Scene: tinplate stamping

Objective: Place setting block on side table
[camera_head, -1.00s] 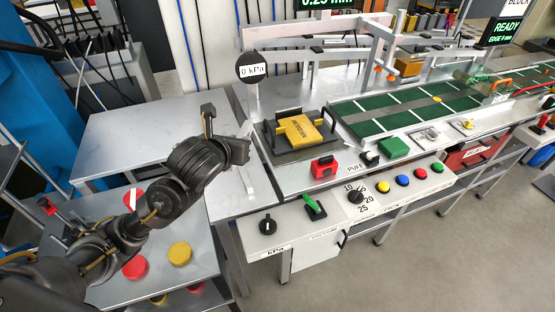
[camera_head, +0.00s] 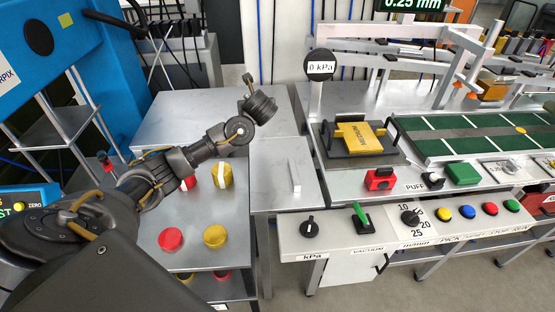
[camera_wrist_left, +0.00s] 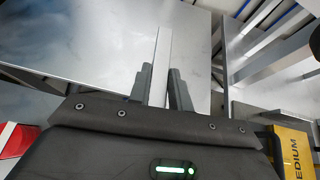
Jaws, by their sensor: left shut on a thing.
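My left gripper (camera_head: 249,80) is over the grey table (camera_head: 175,130) at the back left. In the left wrist view its two dark fingers are closed around a pale, narrow bar (camera_wrist_left: 162,48), which sticks out past the fingertips. No label shows on the bar, so I cannot tell for sure that it is the setting block. In the head view the held bar is not clearly visible. A yellow block marked MEDIUM (camera_head: 357,136) sits on a dark plate on the machine bench; it also shows in the wrist view (camera_wrist_left: 292,145). My right gripper is not in view.
A smaller grey table (camera_head: 268,172) with an upright pale strip (camera_head: 294,175) adjoins the bench. Red (camera_head: 171,239) and yellow (camera_head: 215,236) round pieces are on the lower left stand. A gauge post (camera_head: 318,95) rises at the bench's left end. The back table's top looks largely clear.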

